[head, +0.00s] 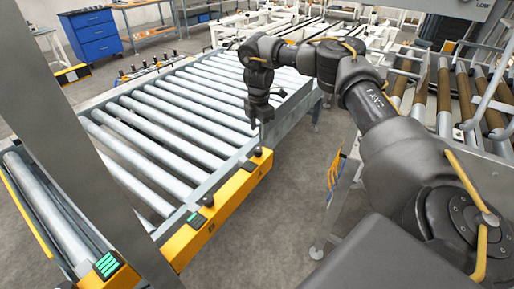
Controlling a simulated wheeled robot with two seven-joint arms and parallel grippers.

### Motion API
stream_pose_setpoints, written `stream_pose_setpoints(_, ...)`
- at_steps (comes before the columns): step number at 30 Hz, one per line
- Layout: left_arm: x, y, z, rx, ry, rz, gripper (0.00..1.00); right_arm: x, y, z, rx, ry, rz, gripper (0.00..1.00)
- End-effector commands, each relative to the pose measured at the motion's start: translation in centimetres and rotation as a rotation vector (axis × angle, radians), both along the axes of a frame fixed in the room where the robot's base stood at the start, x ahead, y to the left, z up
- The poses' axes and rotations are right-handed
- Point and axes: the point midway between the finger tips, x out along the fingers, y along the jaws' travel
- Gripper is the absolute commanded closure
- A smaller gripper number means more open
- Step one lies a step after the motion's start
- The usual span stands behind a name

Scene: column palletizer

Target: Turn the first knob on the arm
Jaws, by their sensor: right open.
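A yellow control arm (222,205) runs along the near side of the roller conveyor, with dark knobs on top. One small dark knob (257,151) is at its far end. Another dark knob (207,200) is farther down, beside a dark label. My right gripper (262,138) points down at the far end of the yellow arm, right above or beside the far knob. It is open and seems to hold nothing. Whether its fingers touch or surround the knob cannot be told at this size. My left gripper is not in view.
The roller conveyor (150,118) fills the left and middle. A grey post (95,165) crosses the left side. A second conveyor with brown rollers (443,95) is at right. Bare floor (290,190) lies between.

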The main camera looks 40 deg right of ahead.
Motion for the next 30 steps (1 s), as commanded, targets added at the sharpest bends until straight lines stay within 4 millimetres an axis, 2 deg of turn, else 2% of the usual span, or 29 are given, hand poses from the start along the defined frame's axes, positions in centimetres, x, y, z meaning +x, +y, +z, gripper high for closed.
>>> stream_pose_setpoints(1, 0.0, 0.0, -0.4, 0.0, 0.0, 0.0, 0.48, -0.1, 0.0, -1.3, 0.001, 0.004, -0.001, 0.48)
stream_pose_setpoints(5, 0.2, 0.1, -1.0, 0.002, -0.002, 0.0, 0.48, -0.1, 0.1, -4.0, 0.002, 0.004, -0.001, 0.48)
stream_pose_setpoints(15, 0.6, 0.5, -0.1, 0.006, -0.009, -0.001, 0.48, 0.2, 0.3, -8.2, 0.0, 0.002, 0.003, 0.48)
stream_pose_setpoints(26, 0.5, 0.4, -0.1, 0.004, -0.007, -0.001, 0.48, 0.2, 0.3, -8.9, 0.0, 0.0, 0.004, 0.48)
stream_pose_setpoints(27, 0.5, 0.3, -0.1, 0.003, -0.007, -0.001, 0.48, 0.2, 0.3, -8.9, 0.0, 0.0, 0.004, 0.49)
stream_pose_setpoints(30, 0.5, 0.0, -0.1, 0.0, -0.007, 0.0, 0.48, 0.2, 0.3, -8.9, 0.0, 0.0, 0.004, 0.62)
